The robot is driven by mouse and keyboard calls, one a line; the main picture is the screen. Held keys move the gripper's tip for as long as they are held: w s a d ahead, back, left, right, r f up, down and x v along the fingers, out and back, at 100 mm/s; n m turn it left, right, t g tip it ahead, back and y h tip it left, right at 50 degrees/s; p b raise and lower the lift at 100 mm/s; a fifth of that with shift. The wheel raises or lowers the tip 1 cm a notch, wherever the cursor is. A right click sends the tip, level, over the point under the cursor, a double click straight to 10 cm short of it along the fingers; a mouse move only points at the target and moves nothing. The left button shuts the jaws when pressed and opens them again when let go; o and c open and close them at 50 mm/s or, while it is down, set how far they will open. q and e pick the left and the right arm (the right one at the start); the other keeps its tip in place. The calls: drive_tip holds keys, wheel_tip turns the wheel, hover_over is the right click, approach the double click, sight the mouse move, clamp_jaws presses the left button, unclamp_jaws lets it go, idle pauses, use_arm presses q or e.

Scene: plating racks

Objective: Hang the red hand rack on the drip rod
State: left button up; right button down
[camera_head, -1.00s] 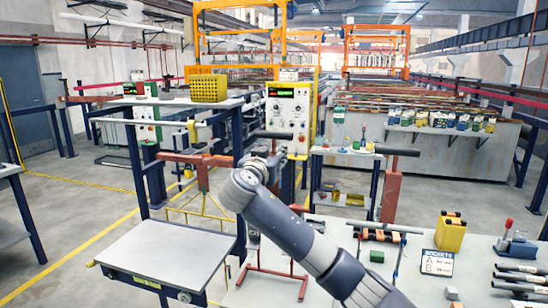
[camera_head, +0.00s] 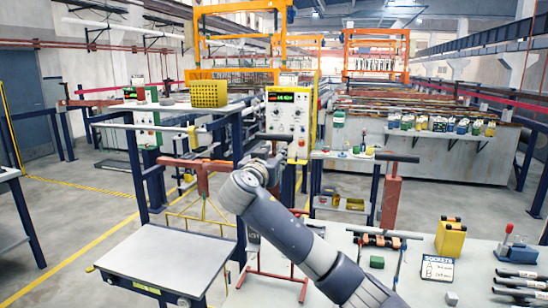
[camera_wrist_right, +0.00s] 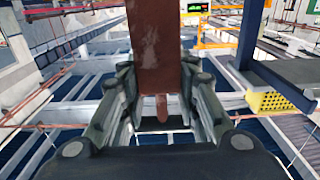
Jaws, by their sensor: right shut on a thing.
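My right gripper (camera_head: 268,152) is at the middle of the head view, past the end of my grey arm. In the right wrist view its fingers (camera_wrist_right: 160,115) are shut on a broad red-brown bar (camera_wrist_right: 158,45), which I take as part of the red hand rack. In the head view a dark crossbar (camera_head: 272,136) shows above the gripper. Thin red rods (camera_head: 272,272) show below and appear to belong to the rack; my arm hides its middle. The likely drip rod is a pale horizontal rod (camera_head: 150,126) at the left, apart from the rack. My left gripper is not in view.
A grey tray table (camera_head: 165,258) stands below the rod. A red-brown T-shaped piece (camera_head: 203,180) with a yellow wire frame is left of my gripper. A worktable (camera_head: 400,288) fills the lower right. Open floor (camera_head: 75,220) lies at left.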

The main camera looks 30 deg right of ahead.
sight(274, 144)
drive_tip(key=shift+r, duration=0.25)
drive_tip(key=shift+r+p, duration=0.45)
drive_tip(key=shift+r, duration=1)
drive_tip(key=shift+f, duration=0.3)
drive_tip(key=shift+s+f+b, duration=0.1)
drive_tip(key=shift+f+b, duration=1.95)
drive_tip(key=shift+f, duration=0.05)
drive_tip(key=shift+f+b, duration=0.35)
drive_tip(key=c, duration=1.2)
unclamp_jaws()
drive_tip(key=shift+r, duration=0.1)
drive_tip(key=shift+o, duration=0.2)
drive_tip(key=shift+s+a, duration=0.1)
